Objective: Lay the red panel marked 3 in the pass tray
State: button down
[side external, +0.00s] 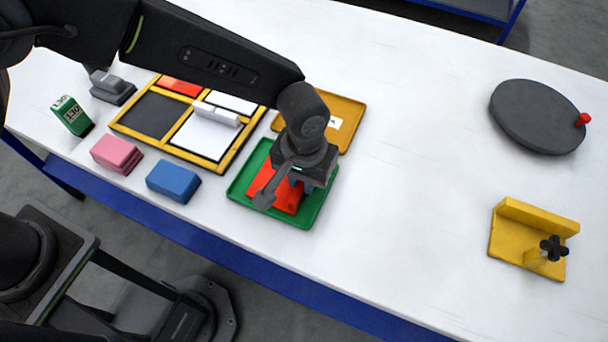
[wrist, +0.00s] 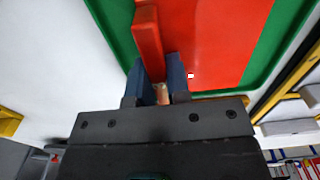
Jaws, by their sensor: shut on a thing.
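A red panel (side external: 262,179) is inside the green tray (side external: 239,191), under my gripper (side external: 298,184). In the wrist view the red panel (wrist: 215,35) lies over the floor of the green tray (wrist: 114,28), with green showing on both sides. A raised red rib stands on the panel, and the blue fingers of my gripper (wrist: 157,72) are shut on it. I cannot tell whether the panel rests fully on the tray floor. No number 3 is readable; only a small white mark shows. My wrist hides part of the panel in the side view.
An amber tray (side external: 349,109) with a white label is just behind. A yellow-framed board (side external: 173,151) with another red piece (side external: 180,86) stands left, near blue (side external: 173,182) and pink (side external: 117,153) blocks. A grey disc (side external: 536,116) and yellow fixture (side external: 520,232) are right; the table between is clear.

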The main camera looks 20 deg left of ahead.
jog(key=c, duration=1.1)
grip_release()
jog(key=shift+f, duration=0.15)
notch_tip(320, 180, up, 12)
jog(key=shift+r, duration=0.2)
jog(key=s+a+r+t+h, duration=0.1)
jog(key=a+r, duration=0.4)
jog(key=a, duration=0.3)
jog(key=s+a+r+t, duration=0.1)
jog(key=a+r, duration=0.4)
jog(key=a, duration=0.4)
jog(key=s+a+t+y, duration=0.1)
jog(key=s+a+t, duration=0.2)
jog(key=s+a, duration=0.8)
jog(key=a, duration=0.3)
jog(key=shift+s+t, duration=0.3)
jog(key=shift+s, duration=0.05)
